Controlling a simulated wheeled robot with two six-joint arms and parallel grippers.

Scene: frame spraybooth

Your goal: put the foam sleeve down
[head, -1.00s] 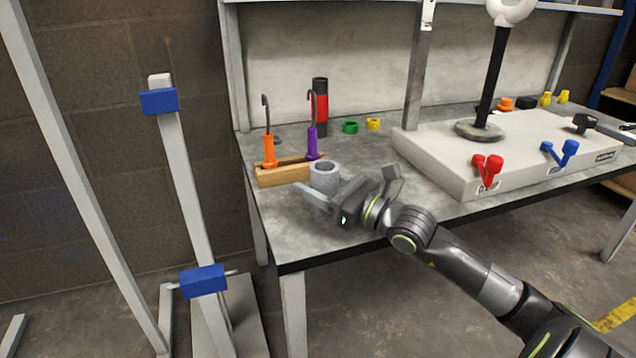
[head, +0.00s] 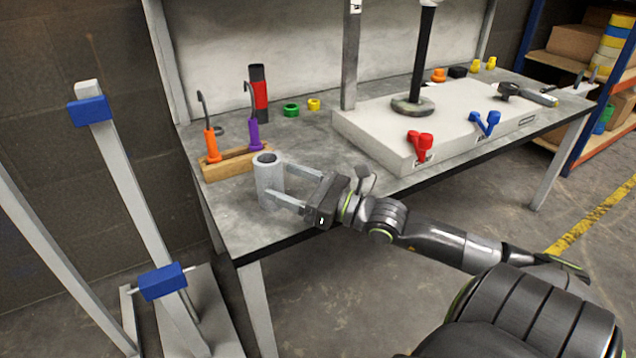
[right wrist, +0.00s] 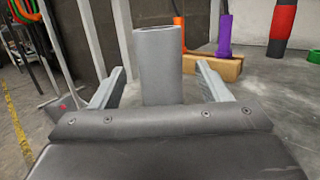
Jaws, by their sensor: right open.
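The foam sleeve (head: 269,180) is a grey hollow cylinder. It stands upright on the workbench (head: 330,160) near its front left corner. My right gripper (head: 296,190) is open, with one finger on each side of the sleeve's near part and the fingertips close to it. In the right wrist view the sleeve (right wrist: 160,66) stands ahead between the two spread fingers (right wrist: 160,85), with gaps on both sides. My left gripper is not in view.
A wooden block (head: 235,162) with an orange-handled and a purple-handled hook stands just behind the sleeve. A white slab (head: 440,120) with red and blue clamps lies to the right. A post with blue blocks (head: 130,190) stands left of the bench.

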